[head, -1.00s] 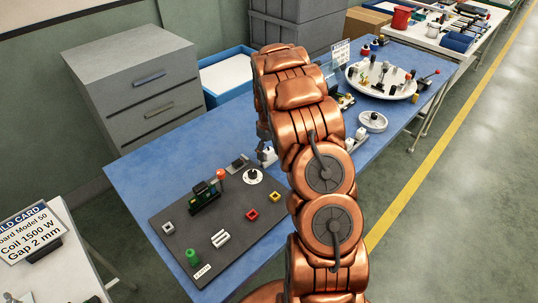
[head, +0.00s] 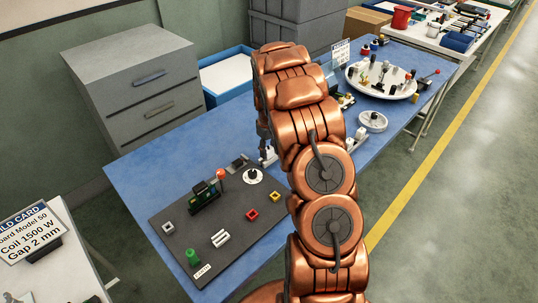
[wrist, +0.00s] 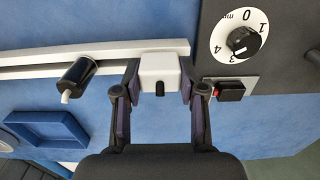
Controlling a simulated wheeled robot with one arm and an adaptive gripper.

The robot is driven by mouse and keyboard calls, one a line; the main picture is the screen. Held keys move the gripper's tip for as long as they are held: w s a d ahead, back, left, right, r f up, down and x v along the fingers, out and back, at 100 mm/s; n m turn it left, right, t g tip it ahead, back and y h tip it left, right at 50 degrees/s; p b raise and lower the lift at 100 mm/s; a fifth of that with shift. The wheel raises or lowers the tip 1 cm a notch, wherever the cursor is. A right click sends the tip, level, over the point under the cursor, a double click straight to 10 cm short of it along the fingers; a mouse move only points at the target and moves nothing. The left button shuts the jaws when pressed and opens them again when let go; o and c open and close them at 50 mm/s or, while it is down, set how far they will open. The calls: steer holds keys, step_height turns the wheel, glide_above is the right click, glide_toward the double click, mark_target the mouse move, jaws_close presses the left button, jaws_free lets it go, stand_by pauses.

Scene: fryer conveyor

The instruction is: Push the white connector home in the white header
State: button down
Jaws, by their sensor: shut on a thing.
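My gripper (wrist: 160,74) is shut on a white block (wrist: 158,66), which looks like the white connector, with a finger on each side. A small black peg or opening shows on the block's near face. The block is at the end of a long white rail (wrist: 40,60); I cannot tell whether it touches it. In the head view the gripper (head: 265,148) is partly hidden behind my arm, near the back edge of a dark board. A pale square frame (head: 168,227) on that board may be the white header; I cannot be sure.
In the wrist view, a dial (wrist: 240,40) and black switch (wrist: 230,90) are right; a black cylinder (wrist: 78,72) and blue tray (wrist: 45,130) are left.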

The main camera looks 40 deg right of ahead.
mark_target(268, 148)
steer(key=shift+r, duration=2.3)
